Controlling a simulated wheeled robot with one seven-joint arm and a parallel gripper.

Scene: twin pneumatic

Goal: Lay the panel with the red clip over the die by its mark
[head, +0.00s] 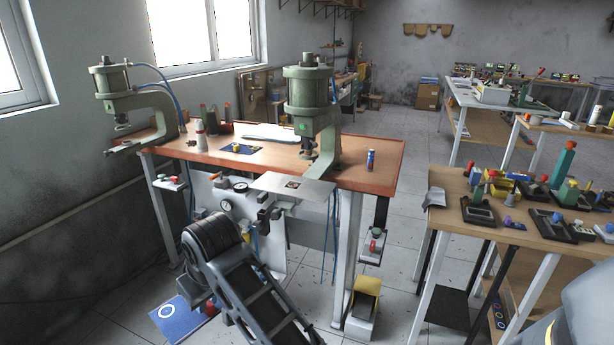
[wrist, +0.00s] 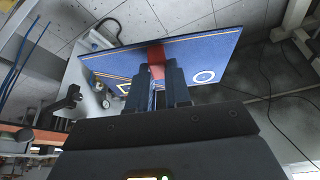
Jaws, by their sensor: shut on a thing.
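My gripper (wrist: 160,82) is shut on a blue panel (wrist: 205,55) by its red clip (wrist: 156,56). In the wrist view the panel spreads wide beyond the fingers, with a white ring at its right and a pale, partly hidden square mark at its left. In the head view the panel (head: 180,318) hangs low at the bottom left, in front of the bench; my arm hides the gripper there. Two green presses stand on the bench, one on the left (head: 128,92) and one on the right (head: 310,118). I cannot make out the die clearly.
A grey plate (head: 318,190) with a dark square overhangs the front of the orange-topped bench (head: 376,178). Gauges and button boxes sit below it. A yellow pedal (head: 367,288) is on the floor. A crowded side table (head: 450,180) stands at right, with floor between.

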